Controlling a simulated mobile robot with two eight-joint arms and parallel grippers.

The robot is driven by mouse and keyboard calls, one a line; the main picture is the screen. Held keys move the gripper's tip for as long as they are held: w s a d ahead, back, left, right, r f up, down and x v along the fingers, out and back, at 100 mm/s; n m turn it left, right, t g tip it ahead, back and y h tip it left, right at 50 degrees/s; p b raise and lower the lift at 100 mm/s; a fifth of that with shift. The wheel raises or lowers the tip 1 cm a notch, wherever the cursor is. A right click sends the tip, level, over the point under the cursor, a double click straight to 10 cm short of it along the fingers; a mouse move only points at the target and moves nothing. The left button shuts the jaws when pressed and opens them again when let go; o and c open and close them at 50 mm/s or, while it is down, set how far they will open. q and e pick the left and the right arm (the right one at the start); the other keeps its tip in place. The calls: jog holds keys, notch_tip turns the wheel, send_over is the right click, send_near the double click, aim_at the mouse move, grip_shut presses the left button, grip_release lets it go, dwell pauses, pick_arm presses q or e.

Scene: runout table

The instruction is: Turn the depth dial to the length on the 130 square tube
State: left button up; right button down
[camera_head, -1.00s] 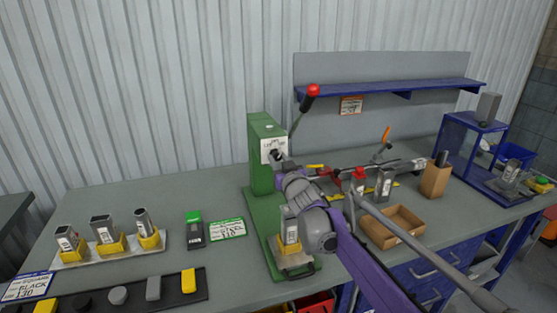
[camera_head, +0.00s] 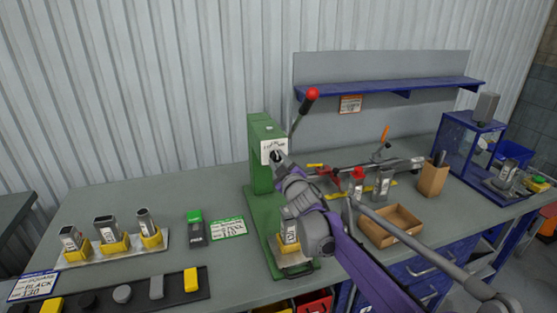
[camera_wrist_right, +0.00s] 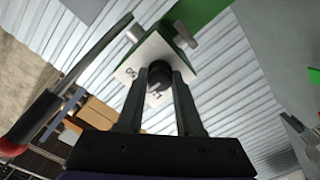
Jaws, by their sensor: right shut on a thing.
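The depth dial is a dark round knob (camera_wrist_right: 158,86) on a white marked plate (camera_head: 270,146) at the upper front of the green press (camera_head: 262,185). My right gripper (camera_head: 280,158) is shut on the knob; in the right wrist view its two fingers (camera_wrist_right: 160,100) stand either side of it. The dial's marks are too small to read surely. A square tube (camera_head: 291,229) stands in a yellow holder at the press's base, partly behind my right arm; its label is unreadable. My left gripper is out of view.
Several tubes in yellow holders stand on a tray (camera_head: 70,262) at the left. A "BLACK 130" card (camera_head: 33,286) and a green-edged card (camera_head: 229,228) lie on the bench. The press's red-tipped lever (camera_head: 312,95) rises beside my arm. An open cardboard box (camera_head: 398,235) is to the right.

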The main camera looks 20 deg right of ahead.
dwell(0.3)
jog(key=c, duration=0.6)
grip_release()
jog(key=shift+s, duration=0.1)
jog(key=s, duration=0.5)
jog(key=s+b, duration=0.1)
jog(key=s, duration=0.4)
jog(key=shift+s+d+b, duration=0.2)
jog(key=shift+s+b, duration=0.1)
jog(key=shift+s, duration=0.05)
jog(key=s+a+f+m+g, duration=0.1)
jog(key=s+f+m+g, duration=0.2)
jog(key=s+f, duration=0.5)
jog(key=s+a+f+m+g, duration=0.1)
jog(key=s+f+m+g, duration=0.2)
jog(key=s, duration=1.2)
jog(key=s+a+f+m+g+p, duration=0.1)
jog(key=s+f+g, duration=0.5)
jog(key=s+f, duration=0.6)
jog(key=shift+a+f+m+g+h, duration=0.3)
jog(key=shift+f+m, duration=0.3)
jog(key=shift+m, duration=0.3)
